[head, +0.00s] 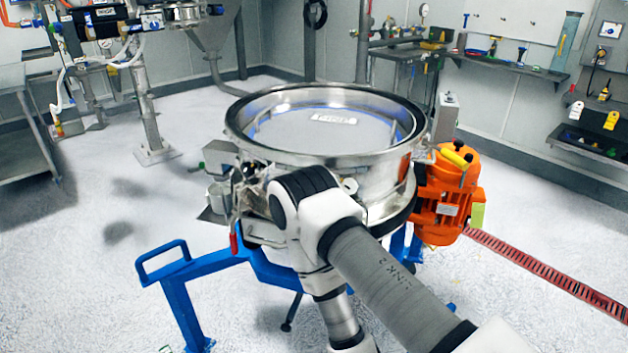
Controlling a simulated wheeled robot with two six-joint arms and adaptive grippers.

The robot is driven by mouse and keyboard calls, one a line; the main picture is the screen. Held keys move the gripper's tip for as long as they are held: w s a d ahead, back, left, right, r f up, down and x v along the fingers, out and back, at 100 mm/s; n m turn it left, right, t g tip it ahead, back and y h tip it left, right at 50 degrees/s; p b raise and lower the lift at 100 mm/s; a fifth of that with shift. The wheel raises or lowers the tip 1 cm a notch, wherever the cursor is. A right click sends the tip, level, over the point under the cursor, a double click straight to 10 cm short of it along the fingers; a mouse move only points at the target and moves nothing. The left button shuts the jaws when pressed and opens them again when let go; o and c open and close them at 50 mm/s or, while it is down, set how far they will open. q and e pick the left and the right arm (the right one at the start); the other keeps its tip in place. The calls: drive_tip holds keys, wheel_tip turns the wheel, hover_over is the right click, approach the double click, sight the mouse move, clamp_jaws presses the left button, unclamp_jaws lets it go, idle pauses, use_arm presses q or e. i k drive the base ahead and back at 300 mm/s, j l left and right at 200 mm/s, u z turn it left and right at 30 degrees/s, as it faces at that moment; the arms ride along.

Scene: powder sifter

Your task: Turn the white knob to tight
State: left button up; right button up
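The round steel sifter (236,135) stands in the middle of the head view, with a pale screen (300,137) inside its rim. A small whitish round part (350,186) shows on its front side, just right of my arm's elbow. It may be the white knob, but it is too small to be sure, and I cannot tell how tight it is. My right arm comes in from the lower right and its elbow covers part of the sifter's front. Neither my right gripper nor my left gripper shows.
An orange motor (440,205) is fixed at the sifter's right side. Blue frame bars (215,262) spread below and to the left. Clamps with a red handle (234,243) sit at the sifter's left front. A grey cart (22,140) stands far left. The floor between is open.

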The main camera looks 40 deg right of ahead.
sight(349, 186)
drive_tip(key=k+l+u, duration=0.15)
drive_tip(key=l, duration=0.35)
drive_tip(key=k+l+u, duration=0.1)
drive_tip(key=l, duration=0.4)
drive_tip(key=k+l+u, duration=0.15)
drive_tip(key=l, duration=0.3)
drive_tip(key=k+l+u, duration=0.15)
drive_tip(key=k+l, duration=0.15)
drive_tip(key=l, duration=0.15)
drive_tip(key=k+l+u, duration=0.1)
drive_tip(key=k+l, duration=0.15)
drive_tip(key=l, duration=0.2)
drive_tip(key=k+l+u, duration=0.15)
drive_tip(key=l, duration=0.25)
drive_tip(key=k, duration=0.1)
